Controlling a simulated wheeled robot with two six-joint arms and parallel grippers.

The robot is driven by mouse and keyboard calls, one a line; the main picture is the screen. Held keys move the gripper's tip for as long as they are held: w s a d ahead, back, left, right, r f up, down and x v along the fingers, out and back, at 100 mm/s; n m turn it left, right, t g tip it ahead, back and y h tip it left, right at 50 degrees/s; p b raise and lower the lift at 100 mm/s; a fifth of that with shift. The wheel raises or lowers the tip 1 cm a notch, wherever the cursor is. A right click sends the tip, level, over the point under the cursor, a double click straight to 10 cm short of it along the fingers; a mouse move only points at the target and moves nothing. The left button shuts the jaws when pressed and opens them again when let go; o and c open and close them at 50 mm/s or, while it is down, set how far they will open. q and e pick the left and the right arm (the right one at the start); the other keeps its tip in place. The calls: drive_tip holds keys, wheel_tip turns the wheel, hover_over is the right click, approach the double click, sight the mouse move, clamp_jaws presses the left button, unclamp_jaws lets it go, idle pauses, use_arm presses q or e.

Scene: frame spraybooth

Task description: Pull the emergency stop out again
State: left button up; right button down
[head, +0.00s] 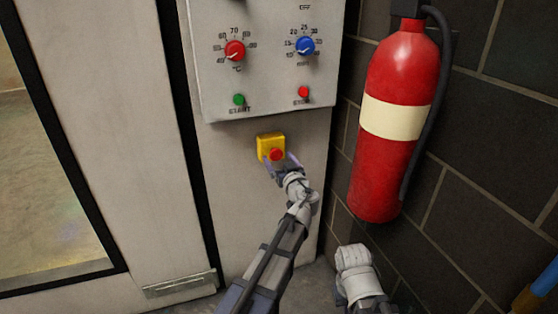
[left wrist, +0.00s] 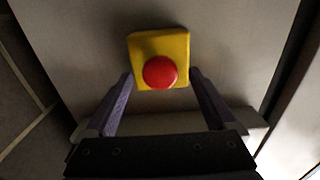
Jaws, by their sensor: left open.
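The emergency stop is a red mushroom button (head: 277,154) on a yellow box (head: 268,142), mounted on the grey cabinet front below the control panel. In the left wrist view the red button (left wrist: 160,72) sits in front of the yellow box (left wrist: 168,43). My left gripper (head: 280,164) is open at the button. Its two fingers (left wrist: 161,82) stand on either side of the button's lower part, with gaps between them and the red cap. I cannot tell how far the button is pressed in.
Above is a control panel (head: 262,80) with a red knob (head: 234,50), a blue knob (head: 305,45), a green start button (head: 239,99) and a red button (head: 303,92). A fire extinguisher (head: 394,120) hangs on the dark wall at right. A glazed door stands at left.

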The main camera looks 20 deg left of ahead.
use_arm(q)
drive_tip(key=v, duration=0.7)
drive_tip(key=shift+s+d, duration=0.25)
drive_tip(key=shift+s, duration=0.1)
drive_tip(key=s+f+m+g+h, duration=0.25)
drive_tip(key=s+f+g, duration=0.55)
drive_tip(key=s+f, duration=0.45)
drive_tip(key=s+d+f+m+g+h, duration=0.3)
drive_tip(key=s+d+f+m+g, duration=0.15)
drive_tip(key=s, duration=0.35)
drive_tip(key=s+d+f+m+g+h, duration=0.35)
drive_tip(key=s+d+f, duration=0.2)
drive_tip(key=s, duration=0.25)
wheel_tip(320, 180, up, 33)
drive_tip(key=p, duration=3.2)
drive_tip(key=shift+w+d+t, duration=0.4)
drive_tip(key=shift+f, duration=0.2)
